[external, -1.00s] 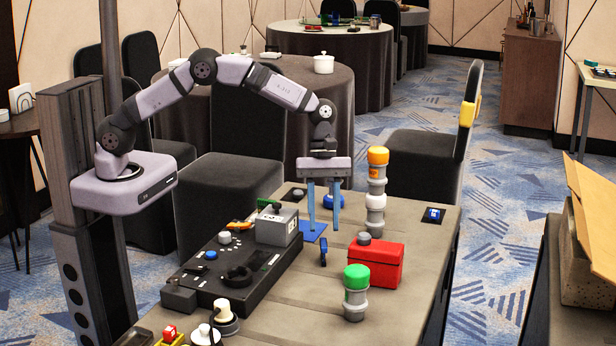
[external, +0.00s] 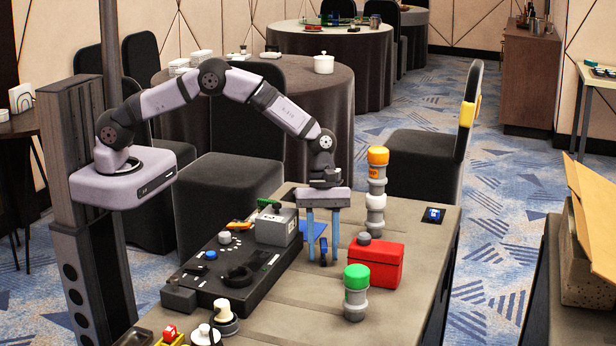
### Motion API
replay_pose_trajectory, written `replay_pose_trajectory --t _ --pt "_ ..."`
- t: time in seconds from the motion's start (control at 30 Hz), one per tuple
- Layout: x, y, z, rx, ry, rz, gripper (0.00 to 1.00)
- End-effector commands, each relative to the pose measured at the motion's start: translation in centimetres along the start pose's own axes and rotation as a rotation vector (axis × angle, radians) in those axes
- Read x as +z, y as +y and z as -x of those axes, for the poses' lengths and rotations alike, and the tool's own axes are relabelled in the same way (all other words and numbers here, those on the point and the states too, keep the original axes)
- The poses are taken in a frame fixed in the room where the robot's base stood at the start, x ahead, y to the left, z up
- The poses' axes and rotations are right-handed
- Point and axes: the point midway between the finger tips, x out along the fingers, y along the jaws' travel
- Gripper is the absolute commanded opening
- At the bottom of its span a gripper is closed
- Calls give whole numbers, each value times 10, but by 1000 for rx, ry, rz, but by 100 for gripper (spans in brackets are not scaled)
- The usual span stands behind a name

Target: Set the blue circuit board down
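My gripper (external: 323,258) is low over the table, its two blue fingers apart. A small upright dark-blue piece (external: 323,250) appears between the fingers, with gaps visible on both sides. A small blue square piece (external: 433,214) lies on a dark pad at the table's far right corner. I cannot tell for sure which blue piece is the circuit board.
A red box (external: 376,266) stands close right of my gripper. Behind it is an orange-capped grey stack (external: 376,190); in front, a green-capped container (external: 356,292). A black console (external: 228,272) with a grey box (external: 275,228) stands left. The front right tabletop is clear.

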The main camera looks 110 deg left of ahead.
Motion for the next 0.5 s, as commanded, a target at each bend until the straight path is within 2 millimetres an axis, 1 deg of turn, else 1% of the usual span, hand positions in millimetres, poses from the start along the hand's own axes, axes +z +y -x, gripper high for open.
replay_pose_trajectory --t 0.23,0.27,0.3,0.4,0.5 --pt "0 0 -2 1 0 0 34" --pt "0 0 -1 1 0 0 30" --pt "0 0 -1 1 0 0 20" --pt "0 0 -1 1 0 0 0" --pt "0 0 -1 1 0 0 0"
